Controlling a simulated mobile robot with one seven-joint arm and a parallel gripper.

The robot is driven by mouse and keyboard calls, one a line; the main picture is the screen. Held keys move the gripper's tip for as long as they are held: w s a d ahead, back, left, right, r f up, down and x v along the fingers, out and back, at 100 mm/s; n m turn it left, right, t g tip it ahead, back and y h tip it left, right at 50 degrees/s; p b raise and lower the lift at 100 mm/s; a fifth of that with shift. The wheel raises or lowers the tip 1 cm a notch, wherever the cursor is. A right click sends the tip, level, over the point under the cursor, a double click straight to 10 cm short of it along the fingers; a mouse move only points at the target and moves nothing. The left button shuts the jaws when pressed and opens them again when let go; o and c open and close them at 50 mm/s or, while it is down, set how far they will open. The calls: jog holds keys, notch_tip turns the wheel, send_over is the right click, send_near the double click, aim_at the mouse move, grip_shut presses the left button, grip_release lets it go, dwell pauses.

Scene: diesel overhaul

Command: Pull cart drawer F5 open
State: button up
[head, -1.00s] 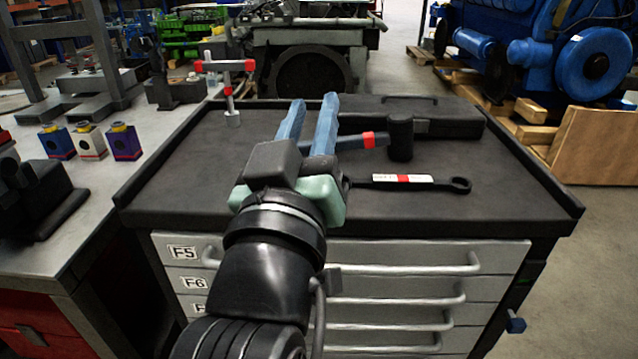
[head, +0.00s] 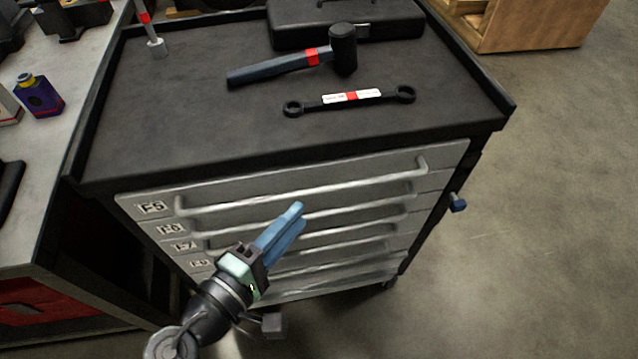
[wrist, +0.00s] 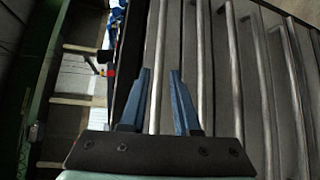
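Cart drawer F5 (head: 290,176) is the top drawer of the cart, marked by the F5 label (head: 152,208) at its left. Its front looks flush with the drawers below. Its long silver bar handle (head: 345,185) spans most of its width. My gripper (head: 297,212) is in front of the drawer fronts, with its blue fingers pointing toward the upper handles. In the wrist view the fingers (wrist: 160,72) stand apart with nothing held. A handle bar (wrist: 159,58) shows beyond the gap between them. Whether the fingers touch any handle cannot be told.
Lower drawers with similar handles (head: 330,232) sit close beneath F5. The cart top (head: 200,120) holds a mallet (head: 290,65), a wrench (head: 350,97) and a black case (head: 350,25). A workbench (head: 50,150) adjoins at left. Floor (head: 530,220) is clear at right.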

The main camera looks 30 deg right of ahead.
aim_at(321, 190)
jog(key=x, duration=0.8)
jog(key=shift+w+d, duration=0.2)
jog(key=shift+d, duration=0.05)
grip_shut()
jog(key=shift+a, duration=0.1)
dwell(0.9)
